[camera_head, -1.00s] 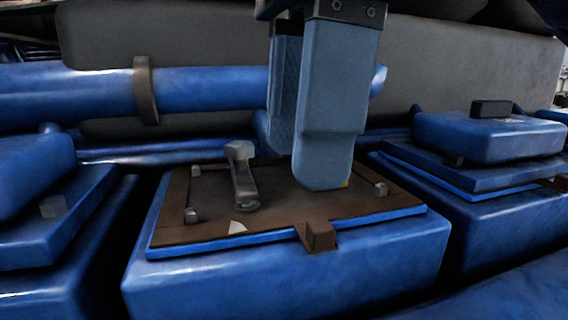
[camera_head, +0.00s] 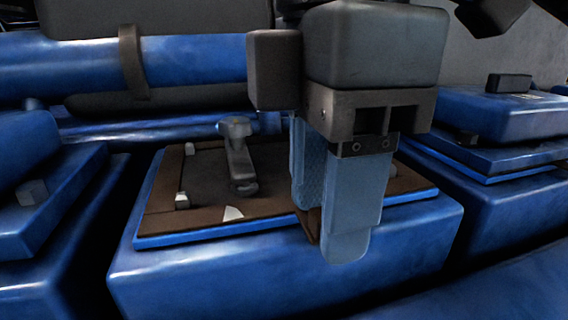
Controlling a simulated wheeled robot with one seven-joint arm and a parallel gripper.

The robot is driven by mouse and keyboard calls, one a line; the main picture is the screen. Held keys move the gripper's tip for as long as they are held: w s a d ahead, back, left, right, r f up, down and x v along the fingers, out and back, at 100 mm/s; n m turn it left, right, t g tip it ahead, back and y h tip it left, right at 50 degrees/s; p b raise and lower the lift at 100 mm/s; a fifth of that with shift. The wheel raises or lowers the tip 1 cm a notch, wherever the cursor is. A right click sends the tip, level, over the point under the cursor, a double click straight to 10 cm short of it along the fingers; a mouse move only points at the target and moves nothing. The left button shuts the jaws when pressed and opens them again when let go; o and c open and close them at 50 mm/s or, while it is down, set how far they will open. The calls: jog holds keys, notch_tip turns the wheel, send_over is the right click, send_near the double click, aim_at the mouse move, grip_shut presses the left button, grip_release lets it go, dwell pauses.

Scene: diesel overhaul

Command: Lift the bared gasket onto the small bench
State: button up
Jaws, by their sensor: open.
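The bared gasket (camera_head: 160,223) is a flat brown frame lying on the blue rim of the middle engine housing. Its front tab (camera_head: 312,224) shows in part beside and behind my fingers. My gripper (camera_head: 326,230) points down at the front edge of the gasket, with its two light-blue fingers apart, one on each side of the tab as seen here. I cannot tell whether they touch it. The fingers and the dark gripper body hide the gasket's right part. No small bench can be made out.
A grey rocker-like lever (camera_head: 239,155) stands up inside the gasket's opening. Small grey studs (camera_head: 182,201) rise at its corners. Blue covered housings stand on the left (camera_head: 30,150) and right (camera_head: 500,125). A blue pipe (camera_head: 190,58) runs behind.

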jog(key=shift+c, duration=0.2)
grip_shut()
dwell(0.4)
